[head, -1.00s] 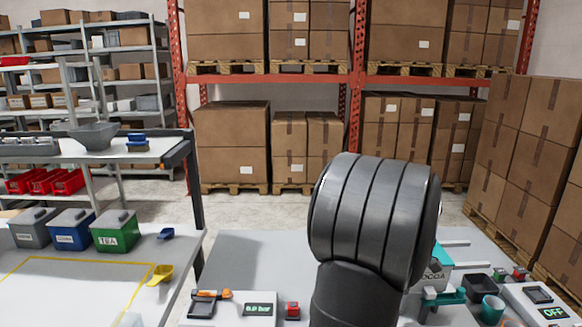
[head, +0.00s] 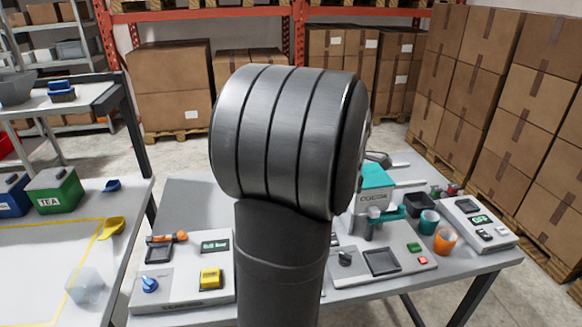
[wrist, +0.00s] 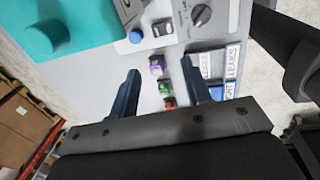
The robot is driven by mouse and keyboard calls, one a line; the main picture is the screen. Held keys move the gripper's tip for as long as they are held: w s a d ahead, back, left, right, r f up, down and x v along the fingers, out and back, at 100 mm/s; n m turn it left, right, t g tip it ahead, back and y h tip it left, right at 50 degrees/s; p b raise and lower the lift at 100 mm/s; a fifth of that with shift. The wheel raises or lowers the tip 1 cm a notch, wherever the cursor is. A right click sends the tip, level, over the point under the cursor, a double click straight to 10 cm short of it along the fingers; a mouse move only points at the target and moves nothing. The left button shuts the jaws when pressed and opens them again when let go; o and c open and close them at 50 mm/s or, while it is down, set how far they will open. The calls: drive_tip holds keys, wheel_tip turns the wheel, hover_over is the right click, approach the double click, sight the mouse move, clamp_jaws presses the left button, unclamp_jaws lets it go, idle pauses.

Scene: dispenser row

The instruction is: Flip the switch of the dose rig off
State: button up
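No readable label names the dose rig, so I cannot tell for sure which unit it is. In the head view a white control box (head: 463,207) at the right end of the table has a lit green display (head: 479,219) and small switches (head: 486,234). In the wrist view a rocker switch (wrist: 163,29) sits beside a blue button (wrist: 136,36) and a dark knob (wrist: 201,15). My gripper (wrist: 161,67) is open and empty in the wrist view. The gripper is hidden in the head view.
A cocoa dispenser (head: 374,197), a teal cup (head: 428,222) and an orange cup (head: 445,240) stand near the box. A panel with a blue knob (head: 150,285) is at left. My arm blocks the middle.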

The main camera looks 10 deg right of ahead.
drive_tip(key=s+r+m+t, duration=0.1)
drive_tip(key=s+m+t, duration=0.4)
drive_tip(key=m, duration=1.3)
drive_tip(key=shift+g, duration=0.9)
drive_tip(key=x, duration=0.5)
drive_tip(key=s+x, duration=0.1)
drive_tip(key=x, duration=1)
drive_tip(key=shift+s+d+f, duration=0.1)
drive_tip(key=shift+s+f, duration=0.25)
drive_tip(key=shift+f, duration=0.1)
